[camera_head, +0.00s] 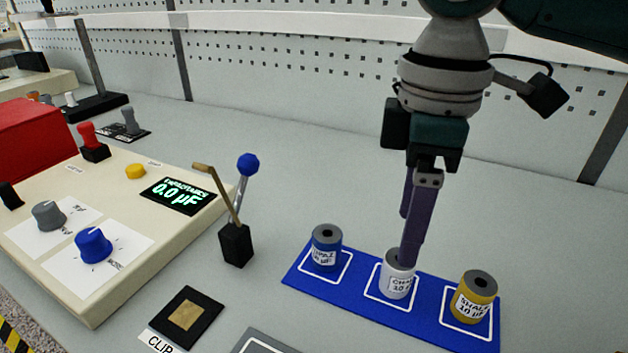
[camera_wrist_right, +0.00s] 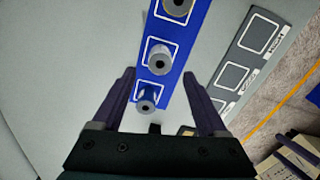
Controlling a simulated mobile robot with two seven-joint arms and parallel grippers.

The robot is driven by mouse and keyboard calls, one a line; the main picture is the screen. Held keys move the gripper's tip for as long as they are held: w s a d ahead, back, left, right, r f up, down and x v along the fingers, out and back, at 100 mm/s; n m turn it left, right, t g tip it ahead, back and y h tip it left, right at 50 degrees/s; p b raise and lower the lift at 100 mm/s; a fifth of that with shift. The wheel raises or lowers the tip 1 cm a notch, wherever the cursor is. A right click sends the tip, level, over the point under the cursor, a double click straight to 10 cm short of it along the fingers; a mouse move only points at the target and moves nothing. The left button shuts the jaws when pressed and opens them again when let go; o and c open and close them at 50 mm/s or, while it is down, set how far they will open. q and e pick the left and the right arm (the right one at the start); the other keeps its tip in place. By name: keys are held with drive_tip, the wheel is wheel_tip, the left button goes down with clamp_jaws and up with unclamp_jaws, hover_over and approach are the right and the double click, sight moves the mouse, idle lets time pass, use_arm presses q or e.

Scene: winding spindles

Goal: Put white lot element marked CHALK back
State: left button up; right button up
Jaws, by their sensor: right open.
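The white element marked CHALK (camera_head: 396,281) stands upright in the middle outlined square of the blue mat (camera_head: 345,300). A blue element (camera_head: 326,249) stands to its left and a yellow one (camera_head: 473,299) to its right. My right gripper (camera_head: 407,240) points down at the white element, and a finger overlaps its top edge. In the right wrist view the gripper (camera_wrist_right: 160,75) is open and empty, with the white element (camera_wrist_right: 160,58) near the gap between its fingertips. I cannot tell whether they touch. My left gripper is not in view.
A grey mat with outlined squares (camera_wrist_right: 236,76) lies beside the blue mat. A cream panel (camera_head: 125,230) with knobs and a display reading 0.0 µF is at left. A blue-knobbed lever (camera_head: 247,166) and a black CLIP pad (camera_head: 187,292) stand between.

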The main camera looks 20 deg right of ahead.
wheel_tip(320, 180, up, 5)
drive_tip(key=s+a+f+y, duration=0.1)
drive_tip(key=s+a+f, duration=0.1)
drive_tip(key=a, duration=0.1)
drive_tip(key=s+a+f+m+t+y, duration=0.1)
drive_tip(key=s+a+f, duration=0.2)
drive_tip(key=a, duration=0.1)
drive_tip(key=s+a+f+m+t+y, duration=0.1)
drive_tip(key=s+a+f, duration=0.2)
drive_tip(key=shift+s+a, duration=0.15)
drive_tip(key=shift+a, duration=0.15)
drive_tip(key=s+d+m, duration=0.1)
drive_tip(key=s+m+t, duration=0.1)
drive_tip(key=s+d+f+m, duration=0.1)
drive_tip(key=shift+s+d+f+m+h, duration=0.1)
drive_tip(key=shift+s+d+m+h, duration=0.2)
drive_tip(key=shift+s+m+h, duration=0.1)
drive_tip(key=s+d+m+h, duration=0.1)
drive_tip(key=s+d, duration=0.1)
drive_tip(key=s+d+m+h, duration=0.1)
drive_tip(key=s+d, duration=0.1)
drive_tip(key=d, duration=0.1)
drive_tip(key=shift+f+m+t, duration=0.2)
drive_tip(key=shift+m+t, duration=0.1)
drive_tip(key=shift+p, duration=0.3)
